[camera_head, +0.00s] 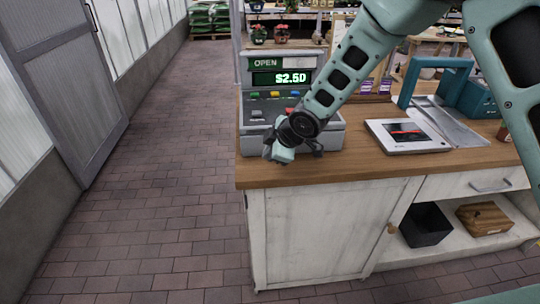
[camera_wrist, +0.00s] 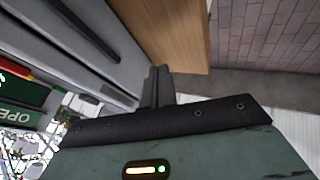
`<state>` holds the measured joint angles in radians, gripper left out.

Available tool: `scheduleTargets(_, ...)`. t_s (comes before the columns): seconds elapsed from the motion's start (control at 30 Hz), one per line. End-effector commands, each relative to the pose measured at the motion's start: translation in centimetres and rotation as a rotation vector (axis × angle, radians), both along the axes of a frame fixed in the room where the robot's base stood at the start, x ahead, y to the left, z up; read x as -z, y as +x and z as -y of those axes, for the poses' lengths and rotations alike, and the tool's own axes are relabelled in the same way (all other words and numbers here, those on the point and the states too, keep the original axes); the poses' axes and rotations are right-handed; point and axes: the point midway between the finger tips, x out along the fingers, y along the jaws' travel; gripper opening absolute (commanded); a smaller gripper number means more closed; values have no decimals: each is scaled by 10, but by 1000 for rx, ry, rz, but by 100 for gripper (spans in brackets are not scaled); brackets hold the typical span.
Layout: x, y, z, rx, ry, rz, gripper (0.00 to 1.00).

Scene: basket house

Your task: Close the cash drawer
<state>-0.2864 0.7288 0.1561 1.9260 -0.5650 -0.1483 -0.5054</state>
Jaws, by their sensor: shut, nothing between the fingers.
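The grey cash register (camera_head: 275,80) stands on the left end of the wooden counter in the head view. Its green display reads "OPEN" and "$2.50". The cash drawer (camera_head: 333,140) is the low grey base part, partly hidden behind my arm. I cannot tell how far it stands out. My gripper (camera_head: 290,150) is in front of this base, above the counter's front edge. In the wrist view the gripper (camera_wrist: 158,86) is shut and empty, close beside the register's grey body (camera_wrist: 45,35); contact is unclear.
Open shelves below hold a black bin (camera_head: 425,225) and a wooden box (camera_head: 484,218). The brick floor (camera_head: 150,190) to the left is clear.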

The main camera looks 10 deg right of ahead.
Motion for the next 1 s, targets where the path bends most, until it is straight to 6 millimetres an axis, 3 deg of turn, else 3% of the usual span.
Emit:
scheduleTargets(0.5,-60,-35,30,3,-1,0,0)
scheduleTargets(0.73,-74,-50,34,15,-5,-16,0)
scheduleTargets(0.87,-87,-92,34,116,-23,-108,0)
scheduleTargets(1.0,-104,-177,42,318,-56,-284,0)
